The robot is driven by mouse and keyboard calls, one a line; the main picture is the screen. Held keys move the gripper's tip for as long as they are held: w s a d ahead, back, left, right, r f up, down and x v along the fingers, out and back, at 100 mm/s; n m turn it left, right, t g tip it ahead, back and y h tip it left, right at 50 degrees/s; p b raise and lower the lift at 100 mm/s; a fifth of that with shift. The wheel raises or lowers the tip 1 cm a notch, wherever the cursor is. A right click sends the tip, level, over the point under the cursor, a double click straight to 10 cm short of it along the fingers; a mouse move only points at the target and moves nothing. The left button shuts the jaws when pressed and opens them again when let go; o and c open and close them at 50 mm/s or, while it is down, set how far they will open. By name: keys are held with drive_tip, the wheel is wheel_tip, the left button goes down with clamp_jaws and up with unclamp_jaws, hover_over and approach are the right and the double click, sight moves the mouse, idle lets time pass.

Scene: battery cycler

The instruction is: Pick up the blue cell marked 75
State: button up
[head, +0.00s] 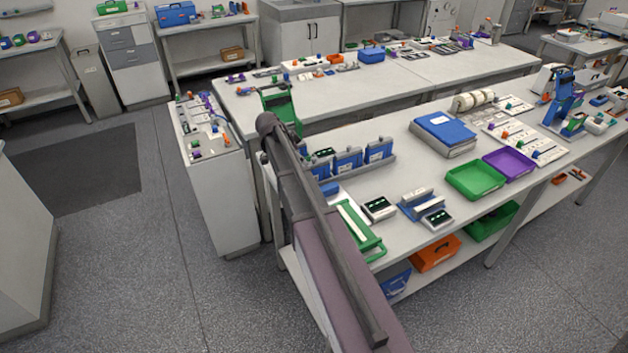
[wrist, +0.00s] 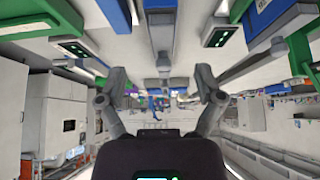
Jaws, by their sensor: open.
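Several blue cells with white labels stand upright in a grey rack near the left end of the front bench; two are a middle cell (head: 347,160) and a right cell (head: 378,151). The labels are too small to read, so I cannot tell which is marked 75. My arm crosses in front of the rack's left side in the head view, and my gripper is not discernible there. In the wrist view my gripper (wrist: 160,80) is open, with nothing between its fingers. A blue block with a white label (wrist: 262,14) shows at the upper right there, its marking unreadable.
On the front bench (head: 400,205) are a green frame (head: 352,226), a small dark-screened device (head: 379,208), a green tray (head: 475,179), a purple tray (head: 508,163) and a blue-topped stack (head: 443,132). Bins sit on the shelf below. The floor at left is clear.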

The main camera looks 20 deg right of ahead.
sight(314, 169)
drive_tip(key=shift+b+x, duration=1.5)
drive_tip(key=shift+x, duration=0.55)
drive_tip(key=shift+f, duration=0.1)
drive_tip(key=shift+b+x, duration=2.1)
drive_tip(key=shift+x, duration=0.45)
drive_tip(key=shift+w+d, duration=0.1)
drive_tip(key=shift+w, duration=0.05)
drive_tip(key=shift+c, duration=0.2)
clamp_jaws()
